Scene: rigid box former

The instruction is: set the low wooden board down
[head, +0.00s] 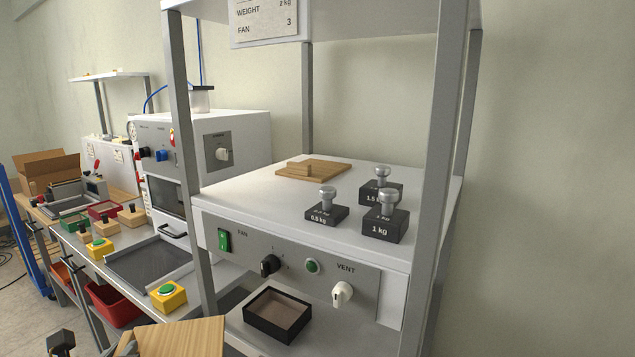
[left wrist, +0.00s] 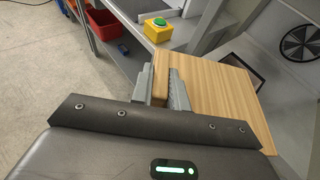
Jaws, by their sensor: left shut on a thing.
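A low wooden board (head: 190,338) with a raised wooden grip shows at the bottom edge of the head view, partly cut off. In the left wrist view the board (left wrist: 218,92) spreads out to the right of the fingers. My left gripper (left wrist: 160,86) is shut on its upright wooden grip, with one grey finger on each side. The board is in front of the white machine, near the black-framed tray. Its underside is hidden, so I cannot tell whether it touches anything. My right gripper is not in view.
A similar wooden board (head: 325,170) lies on the white machine top (head: 250,196), beside several black weights (head: 384,226). A black-framed tray (head: 277,314) stands below the front panel. A yellow box with a green button (head: 167,296) is at left. Grey posts (head: 437,180) frame the machine.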

